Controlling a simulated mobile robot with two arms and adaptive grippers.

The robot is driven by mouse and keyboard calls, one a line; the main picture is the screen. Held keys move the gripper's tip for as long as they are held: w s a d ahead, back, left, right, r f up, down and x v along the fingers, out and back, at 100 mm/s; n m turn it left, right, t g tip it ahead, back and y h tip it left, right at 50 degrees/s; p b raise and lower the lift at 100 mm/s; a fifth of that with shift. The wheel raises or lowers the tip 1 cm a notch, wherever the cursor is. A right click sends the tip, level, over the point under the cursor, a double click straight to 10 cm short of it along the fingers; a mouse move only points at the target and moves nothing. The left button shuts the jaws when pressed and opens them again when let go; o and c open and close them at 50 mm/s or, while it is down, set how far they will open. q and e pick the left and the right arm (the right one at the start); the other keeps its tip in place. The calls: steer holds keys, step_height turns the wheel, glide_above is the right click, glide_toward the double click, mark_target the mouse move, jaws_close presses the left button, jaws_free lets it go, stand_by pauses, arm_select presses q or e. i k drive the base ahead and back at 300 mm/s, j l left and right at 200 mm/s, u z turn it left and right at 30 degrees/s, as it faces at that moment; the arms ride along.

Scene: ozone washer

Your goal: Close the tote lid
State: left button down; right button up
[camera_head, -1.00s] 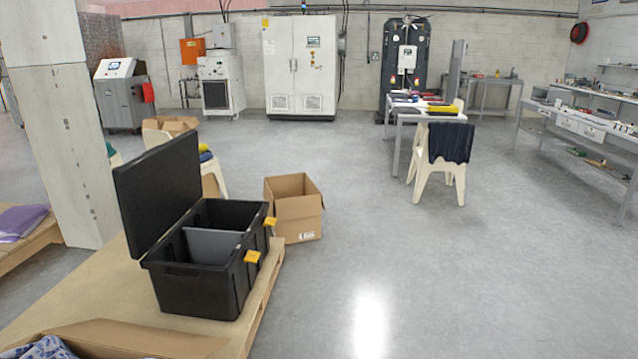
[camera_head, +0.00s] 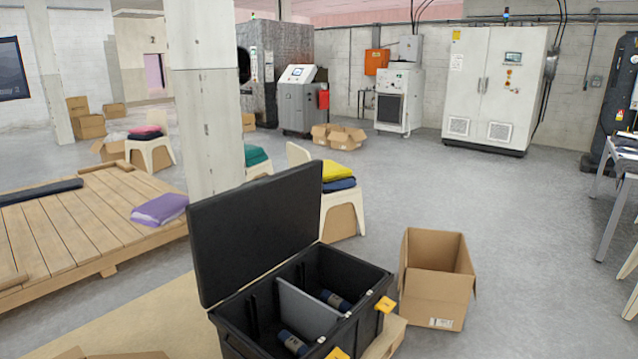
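The black tote (camera_head: 372,338) stands on a low wooden pallet at the bottom middle of the head view. Its black lid (camera_head: 256,226) is open, standing up and tilted back on the left side of the tote. Yellow latches (camera_head: 385,304) sit on the right side. A grey divider (camera_head: 308,305) splits the inside, and a dark bottle-like item (camera_head: 335,300) lies in the far part, with another (camera_head: 292,342) in the near part. The tote's bottom edge is cut off by the frame. Neither of my grippers is in view.
An open cardboard box (camera_head: 437,285) stands on the floor just right of the tote. A white chair (camera_head: 342,212) with folded cloths is behind the lid. A wooden platform (camera_head: 80,225) and a pillar (camera_head: 205,100) are at left.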

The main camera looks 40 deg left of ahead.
mark_target(238, 235)
steer(key=i+l+u, duration=0.15)
steer(key=i, duration=0.95)
